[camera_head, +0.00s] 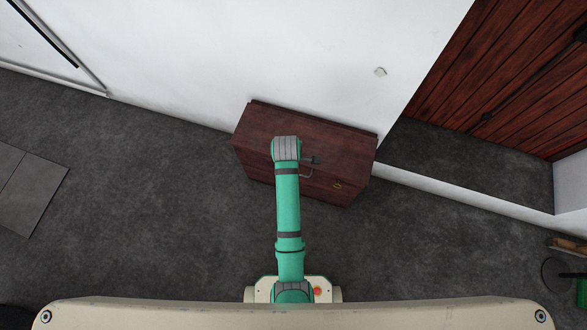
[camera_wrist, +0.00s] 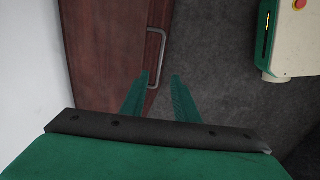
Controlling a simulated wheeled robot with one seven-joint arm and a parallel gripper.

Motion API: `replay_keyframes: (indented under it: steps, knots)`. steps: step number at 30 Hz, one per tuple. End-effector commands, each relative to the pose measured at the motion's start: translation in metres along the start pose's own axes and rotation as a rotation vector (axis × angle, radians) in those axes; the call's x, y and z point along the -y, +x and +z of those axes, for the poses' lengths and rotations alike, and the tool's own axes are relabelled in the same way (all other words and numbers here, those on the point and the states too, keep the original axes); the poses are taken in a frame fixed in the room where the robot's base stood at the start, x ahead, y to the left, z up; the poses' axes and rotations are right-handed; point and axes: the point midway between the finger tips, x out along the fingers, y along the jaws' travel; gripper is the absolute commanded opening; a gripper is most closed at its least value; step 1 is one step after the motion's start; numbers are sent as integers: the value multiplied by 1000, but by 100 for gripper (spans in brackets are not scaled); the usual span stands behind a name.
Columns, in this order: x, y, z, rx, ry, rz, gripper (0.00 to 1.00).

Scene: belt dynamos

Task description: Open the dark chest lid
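The dark chest (camera_head: 345,150) is reddish-brown wood and stands against the white wall in the head view. Its lid looks closed, though my arm covers part of it. A metal handle (camera_head: 307,174) shows at the chest's front edge. My gripper (camera_head: 313,160) is small and dark there, just above the handle in the picture. In the wrist view the chest (camera_wrist: 105,50) fills the left side, with the silver handle (camera_wrist: 163,55) on its edge. My gripper (camera_wrist: 161,76) has its two green fingers apart; the handle's lower end appears between the tips. Contact cannot be told.
A small brass-coloured fitting (camera_head: 337,185) is on the chest's front right. The white wall (camera_head: 250,50) runs behind the chest, and red wooden planks (camera_head: 490,70) are at the upper right.

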Motion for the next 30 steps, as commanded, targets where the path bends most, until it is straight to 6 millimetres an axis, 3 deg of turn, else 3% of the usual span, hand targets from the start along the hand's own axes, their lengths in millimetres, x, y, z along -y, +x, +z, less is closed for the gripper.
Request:
replay_keyframes:
  steps: [5, 21, 30]
  knots:
    - [-1, 11, 0, 5, -8, -10, 28]
    - [0, 96, 1, 4, -6, -8, 28]
    - [-1, 107, 1, 3, -4, -6, 28]
